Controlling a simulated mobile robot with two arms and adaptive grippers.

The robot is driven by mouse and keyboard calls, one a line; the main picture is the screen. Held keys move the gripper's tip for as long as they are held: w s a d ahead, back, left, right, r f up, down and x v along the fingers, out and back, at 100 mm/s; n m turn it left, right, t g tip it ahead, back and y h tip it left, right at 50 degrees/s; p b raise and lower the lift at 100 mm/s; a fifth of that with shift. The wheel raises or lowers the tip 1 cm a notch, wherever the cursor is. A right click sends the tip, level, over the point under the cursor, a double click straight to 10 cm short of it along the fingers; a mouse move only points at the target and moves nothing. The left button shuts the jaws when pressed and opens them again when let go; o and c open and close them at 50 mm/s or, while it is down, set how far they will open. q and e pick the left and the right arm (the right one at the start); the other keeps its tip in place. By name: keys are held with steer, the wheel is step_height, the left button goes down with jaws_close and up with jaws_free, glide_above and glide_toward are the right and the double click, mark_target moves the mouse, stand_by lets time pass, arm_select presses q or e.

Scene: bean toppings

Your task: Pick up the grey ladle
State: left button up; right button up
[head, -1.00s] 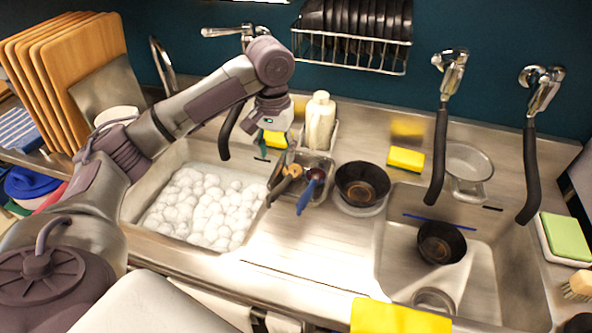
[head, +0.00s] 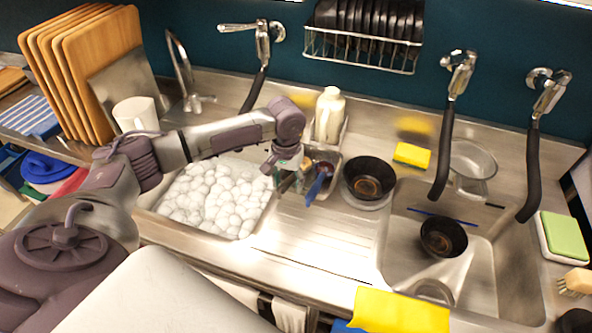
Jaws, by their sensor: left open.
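My left gripper (head: 288,183) is small in the head view and points down over the utensil caddy (head: 336,160) between the two basins. Its jaws are open and stand close to the utensils there. A utensil with a blue handle (head: 317,187) leans out of the caddy just right of the gripper. I cannot clearly make out a grey ladle; the gripper covers part of the caddy and the utensils in it. Whether the fingers touch any utensil is too small to tell. My right gripper is not in view.
A foam-filled basin (head: 253,222) lies left of the gripper. A white bottle (head: 329,115) stands behind the caddy, and a dark bowl (head: 368,180) sits to the right. Black-handled taps (head: 442,150) hang over the right basin. The ribbed drainboard (head: 325,240) is clear.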

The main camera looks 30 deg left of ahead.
arm_select(q)
steer(key=shift+s, duration=0.1)
steer(key=shift+c, duration=0.5)
jaws_close()
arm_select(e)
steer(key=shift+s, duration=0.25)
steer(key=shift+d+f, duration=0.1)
